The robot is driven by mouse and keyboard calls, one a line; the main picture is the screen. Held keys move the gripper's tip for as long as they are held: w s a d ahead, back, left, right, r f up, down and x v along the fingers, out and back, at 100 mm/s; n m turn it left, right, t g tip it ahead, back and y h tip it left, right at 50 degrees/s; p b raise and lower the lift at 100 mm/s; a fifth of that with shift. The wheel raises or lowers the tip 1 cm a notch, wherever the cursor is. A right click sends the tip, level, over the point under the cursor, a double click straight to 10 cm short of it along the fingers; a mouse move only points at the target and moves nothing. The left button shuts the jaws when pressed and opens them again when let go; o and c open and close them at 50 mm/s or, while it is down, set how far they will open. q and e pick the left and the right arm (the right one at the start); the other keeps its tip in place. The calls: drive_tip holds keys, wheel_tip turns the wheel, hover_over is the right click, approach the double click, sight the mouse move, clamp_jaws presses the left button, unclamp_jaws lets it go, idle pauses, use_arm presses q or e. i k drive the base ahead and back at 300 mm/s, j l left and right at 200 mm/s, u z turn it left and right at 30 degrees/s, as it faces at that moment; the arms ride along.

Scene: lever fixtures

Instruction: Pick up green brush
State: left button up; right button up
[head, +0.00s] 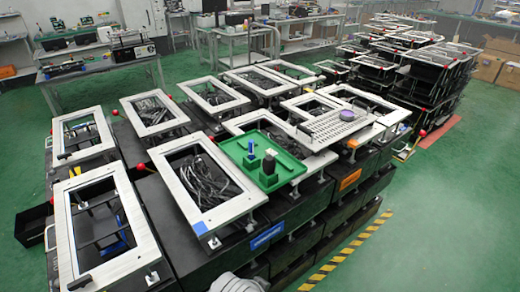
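A green tray (233,151) lies on top of the framed black boxes near the middle of the head view. In it stand a small blue object (251,149) and a dark upright object (269,163) with a pale top. I cannot make out a green brush for certain; anything green inside the tray blends with it. Neither of my grippers shows as such. A pale grey shape (238,283) is cut off at the bottom edge, and I cannot tell what it is.
Several black boxes with silver frames fill the middle, one holding black cables (205,181). A perforated metal plate (332,127) with a round purple item (347,115) lies right of the tray. A workbench (105,62) stands at the back left. Green floor is open at the lower right.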

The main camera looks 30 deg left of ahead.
sight(271, 152)
drive_tip(key=i+l+u, duration=0.1)
drive_tip(key=i+u, duration=0.15)
drive_tip(key=u, duration=0.2)
drive_tip(key=i+l+u, duration=0.15)
drive_tip(key=u, duration=0.35)
drive_tip(key=i+l+u, duration=0.2)
drive_tip(key=u, duration=0.25)
